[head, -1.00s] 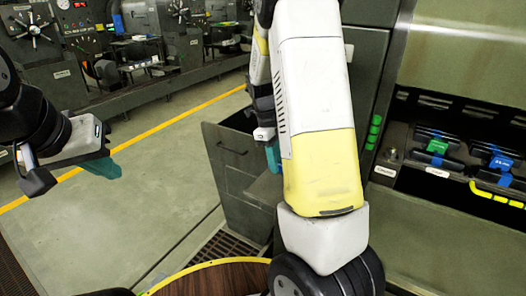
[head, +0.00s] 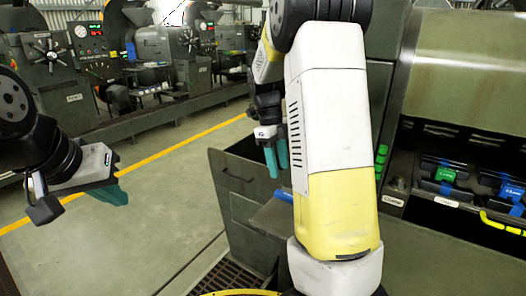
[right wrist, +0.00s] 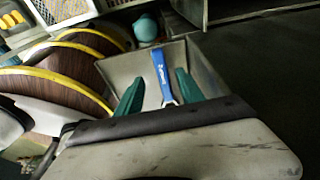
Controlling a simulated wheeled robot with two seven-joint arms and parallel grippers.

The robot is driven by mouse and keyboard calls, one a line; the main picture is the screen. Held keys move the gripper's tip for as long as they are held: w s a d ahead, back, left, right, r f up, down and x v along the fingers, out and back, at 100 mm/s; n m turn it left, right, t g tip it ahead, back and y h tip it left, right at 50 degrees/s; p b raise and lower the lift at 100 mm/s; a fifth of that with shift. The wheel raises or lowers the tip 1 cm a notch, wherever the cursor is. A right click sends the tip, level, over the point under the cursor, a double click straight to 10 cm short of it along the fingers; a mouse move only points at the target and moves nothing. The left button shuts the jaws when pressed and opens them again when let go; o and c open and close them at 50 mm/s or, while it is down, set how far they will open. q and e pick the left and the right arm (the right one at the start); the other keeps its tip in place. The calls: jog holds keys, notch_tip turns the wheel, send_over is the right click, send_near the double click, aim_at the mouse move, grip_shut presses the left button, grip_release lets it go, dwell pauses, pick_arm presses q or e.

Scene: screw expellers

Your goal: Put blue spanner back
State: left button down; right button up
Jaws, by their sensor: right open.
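The blue spanner (right wrist: 162,75) shows in the right wrist view with its blue handle pointing away from me and its metal head close to my gripper. It lies over a grey metal bin, between my finger lines. In the head view a blue strip (head: 272,211), apparently its handle, sits at the bin's top, partly hidden by my right arm. My right gripper (head: 276,158) is open with two teal fingers, above the bin; it also shows in the right wrist view (right wrist: 158,92). My left gripper (head: 110,192) hangs empty at the left; its finger gap is unclear.
The grey bin (head: 240,183) stands by the machine. A rack (head: 452,172) at the right holds green and blue tools, with a yellow tool (head: 500,222) in front. Round brown, yellow-rimmed surfaces (right wrist: 80,75) lie left in the right wrist view. Open floor (head: 165,195) lies left.

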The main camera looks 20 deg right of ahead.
jog(key=s+a+r+n+t+y, duration=0.2)
jog(key=s+r+n, duration=0.2)
jog(key=r+n, duration=0.3)
jog(key=s+a+r+n+t+y, duration=0.1)
jog(key=s+a+n+t, duration=0.2)
jog(key=s+n, duration=0.4)
jog(key=s+a+r+n+t, duration=0.2)
jog(key=s+n, duration=0.6)
jog(key=n, duration=0.6)
jog(key=shift+s+a+r+t+y, duration=0.2)
jog(key=shift+a+t+y, duration=0.25)
jog(key=shift+a, duration=0.4)
jog(key=shift+c, duration=0.9)
jog(key=shift+d, duration=0.1)
